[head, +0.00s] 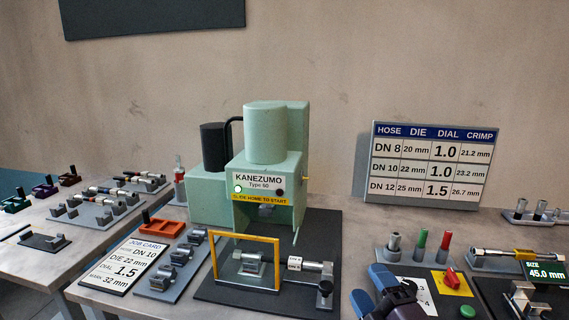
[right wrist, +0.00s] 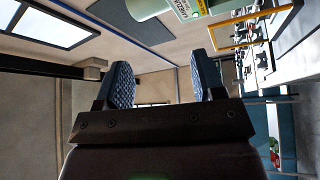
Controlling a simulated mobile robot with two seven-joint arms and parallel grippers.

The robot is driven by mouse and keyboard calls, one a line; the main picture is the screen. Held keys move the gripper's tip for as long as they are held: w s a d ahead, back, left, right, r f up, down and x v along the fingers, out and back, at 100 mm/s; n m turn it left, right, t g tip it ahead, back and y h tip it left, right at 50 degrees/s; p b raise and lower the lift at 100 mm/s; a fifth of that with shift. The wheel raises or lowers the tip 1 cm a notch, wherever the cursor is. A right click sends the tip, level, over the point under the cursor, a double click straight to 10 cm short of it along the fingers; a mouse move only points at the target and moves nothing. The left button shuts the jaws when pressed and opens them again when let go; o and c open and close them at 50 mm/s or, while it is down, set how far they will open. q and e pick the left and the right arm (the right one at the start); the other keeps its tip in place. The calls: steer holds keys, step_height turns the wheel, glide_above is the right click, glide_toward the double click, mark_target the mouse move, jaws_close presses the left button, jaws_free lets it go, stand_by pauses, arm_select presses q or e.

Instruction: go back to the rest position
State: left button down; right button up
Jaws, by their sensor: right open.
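My right gripper (head: 374,292) is at the bottom of the head view, in front of the press board and the dial panel. Its blue padded fingers are apart. In the right wrist view the two fingers (right wrist: 163,80) stand wide apart with nothing between them, so it is open and empty. My left gripper is in neither view. The green KANEZUMO press (head: 265,160) stands on a dark board at mid-bench, with a yellow-framed guard (head: 247,236) at its front.
The job card (head: 122,266), orange tray (head: 161,227) and die rack (head: 172,269) lie left of the press. Right are colored markers (head: 420,243), a red knob (head: 451,278), a size display (head: 546,269) and the hose chart (head: 430,163). A second table (head: 40,265) is far left.

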steer(key=s+d+f+m+g+h, duration=0.6)
steer(key=s+d+f+m+h, duration=0.15)
steer(key=d+f+m, duration=0.35)
steer(key=s+d+f+m+g, duration=0.1)
steer(key=s+f+m+g, duration=0.35)
steer(key=s, duration=0.45)
steer(key=s+d+f+m+g, duration=0.1)
steer(key=s+f+m+g, duration=0.2)
steer(key=s+f+g, duration=0.35)
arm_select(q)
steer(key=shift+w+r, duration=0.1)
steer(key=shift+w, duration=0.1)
arm_select(e)
steer(key=w+f+n+t, duration=0.1)
steer(key=w+f+t, duration=0.4)
steer(key=f+t, duration=0.4)
steer(key=shift+w+f+y, duration=0.15)
steer(key=shift+w+y, duration=0.15)
steer(key=shift+y, duration=0.15)
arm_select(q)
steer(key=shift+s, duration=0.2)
arm_select(e)
steer(key=shift+a, duration=0.1)
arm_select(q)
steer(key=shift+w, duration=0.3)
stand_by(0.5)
arm_select(e)
steer(key=shift+c, duration=0.3)
